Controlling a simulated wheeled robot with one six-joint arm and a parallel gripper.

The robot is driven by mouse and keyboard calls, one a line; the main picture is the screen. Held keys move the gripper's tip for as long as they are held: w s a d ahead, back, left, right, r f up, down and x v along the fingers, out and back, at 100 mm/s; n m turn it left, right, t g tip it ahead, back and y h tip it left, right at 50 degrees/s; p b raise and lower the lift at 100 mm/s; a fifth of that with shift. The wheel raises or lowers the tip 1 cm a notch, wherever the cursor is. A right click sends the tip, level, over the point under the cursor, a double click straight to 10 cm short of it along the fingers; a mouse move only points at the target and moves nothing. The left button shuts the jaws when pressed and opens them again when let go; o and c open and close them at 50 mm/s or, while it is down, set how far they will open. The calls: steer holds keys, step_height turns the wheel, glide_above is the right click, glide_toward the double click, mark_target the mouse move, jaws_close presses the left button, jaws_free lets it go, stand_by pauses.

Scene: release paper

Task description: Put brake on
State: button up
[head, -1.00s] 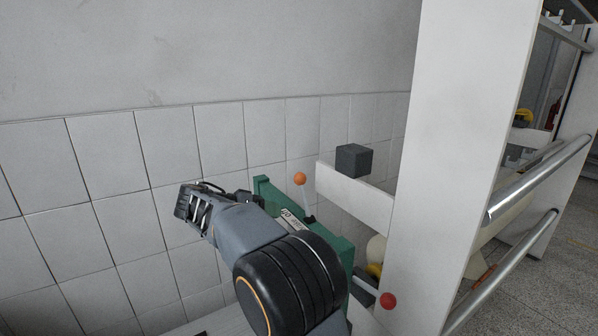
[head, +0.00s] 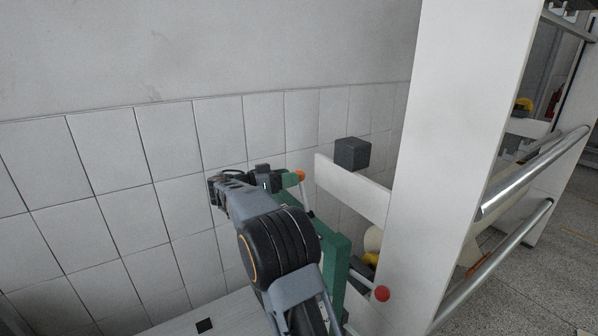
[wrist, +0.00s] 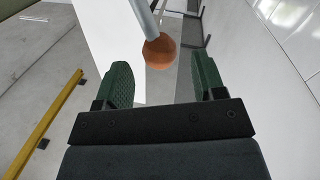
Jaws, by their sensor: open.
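The lever with an orange ball knob (head: 300,176) stands at the green frame (head: 337,250), right of my gripper (head: 290,180) in the head view. In the wrist view the orange knob (wrist: 159,51) lies ahead of and between the green finger pads of my gripper (wrist: 163,80), with its grey rod rising above it. The fingers are spread open and neither pad visibly touches the knob. A second lever with a red ball knob (head: 381,293) sits lower right in the head view. The lower part of the orange-knob lever is partly hidden.
A white beam (head: 352,190) with a dark grey block (head: 352,153) is right of the orange knob. A tall white panel (head: 445,150) and metal rails (head: 535,170) stand further right. A tiled wall (head: 110,150) is behind. A yellow bar (wrist: 45,120) shows in the wrist view.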

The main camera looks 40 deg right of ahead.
steer(key=shift+p+x, duration=0.45)
steer(key=shift+x, duration=1.45)
steer(key=shift+c, duration=0.3)
jaws_close()
